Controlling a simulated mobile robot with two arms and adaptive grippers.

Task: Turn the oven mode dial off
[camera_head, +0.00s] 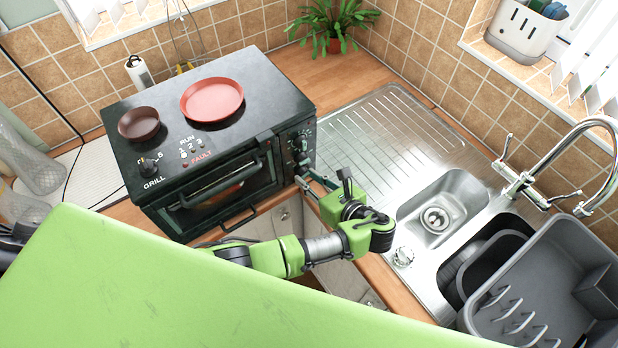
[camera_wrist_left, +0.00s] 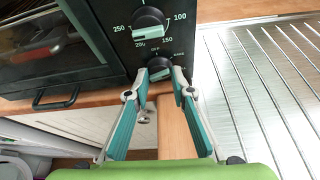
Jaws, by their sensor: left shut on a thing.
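The black oven (camera_head: 225,150) stands on the counter, with its dials on the right part of its front. In the left wrist view the lower dial, the mode dial (camera_wrist_left: 158,65), has small labels around it, including what reads as OFF above it. My left gripper (camera_wrist_left: 163,77) has its fingertips on both sides of this dial and is shut on it. The fingers partly hide the dial, so its exact setting is unclear. In the head view the left gripper (camera_head: 303,177) reaches the oven's lower right front corner. My right gripper is not in view.
The temperature dial (camera_wrist_left: 149,24) sits just above the mode dial. The oven door handle (camera_head: 215,185) is to the left. A steel drainboard (camera_head: 375,135) and sink (camera_head: 440,205) lie to the right. A red pan (camera_head: 212,98) and brown bowl (camera_head: 139,123) sit on the oven top.

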